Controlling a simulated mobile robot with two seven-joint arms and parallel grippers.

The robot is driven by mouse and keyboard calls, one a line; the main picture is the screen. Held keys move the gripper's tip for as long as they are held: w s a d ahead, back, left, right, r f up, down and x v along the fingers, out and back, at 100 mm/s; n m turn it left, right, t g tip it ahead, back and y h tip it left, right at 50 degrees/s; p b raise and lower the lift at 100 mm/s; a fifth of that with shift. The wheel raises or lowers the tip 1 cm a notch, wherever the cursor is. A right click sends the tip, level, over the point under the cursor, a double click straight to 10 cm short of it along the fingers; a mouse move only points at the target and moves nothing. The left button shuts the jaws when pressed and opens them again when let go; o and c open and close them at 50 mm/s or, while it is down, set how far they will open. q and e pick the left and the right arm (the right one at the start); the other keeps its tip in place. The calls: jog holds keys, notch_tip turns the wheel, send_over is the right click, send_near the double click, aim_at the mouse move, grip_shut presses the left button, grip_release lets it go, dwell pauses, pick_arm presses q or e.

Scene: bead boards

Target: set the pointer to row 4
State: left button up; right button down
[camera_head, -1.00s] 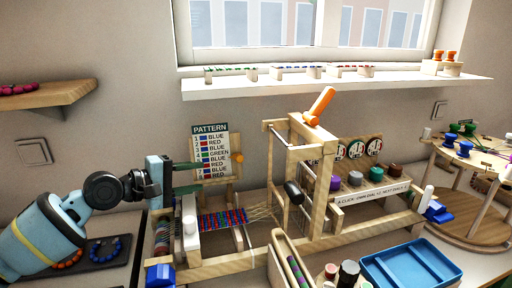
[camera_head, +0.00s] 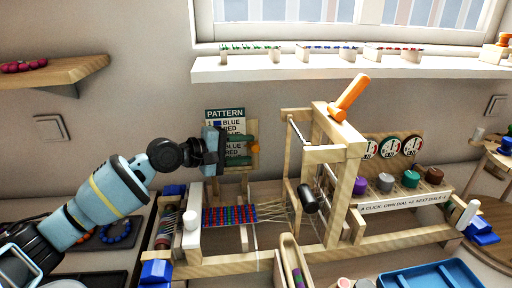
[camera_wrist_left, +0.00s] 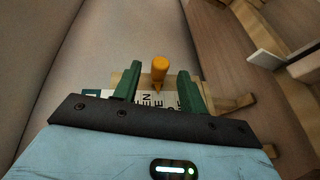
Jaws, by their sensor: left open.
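The orange pointer (camera_head: 255,146) is a small peg at the right edge of the pattern card (camera_head: 225,113), which stands on a wooden board behind the bead loom. The card's middle and lower rows are largely hidden by my left gripper (camera_head: 247,149), so I cannot tell which row the pointer marks. My left gripper is open, its green fingers in front of the card and reaching towards the pointer. In the left wrist view the orange pointer (camera_wrist_left: 160,72) shows between the two open fingers. I cannot see contact. My right gripper is not in view.
The wooden loom with its red and blue beads (camera_head: 229,215) is below the card. A wooden frame with an orange handle (camera_head: 348,97) stands to its right. A blue tray (camera_head: 433,277) is at the front right. A shelf (camera_head: 290,69) runs under the window.

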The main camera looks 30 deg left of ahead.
aim_at(251, 148)
pick_arm(q)
jog(key=shift+x, duration=2.05)
grip_shut()
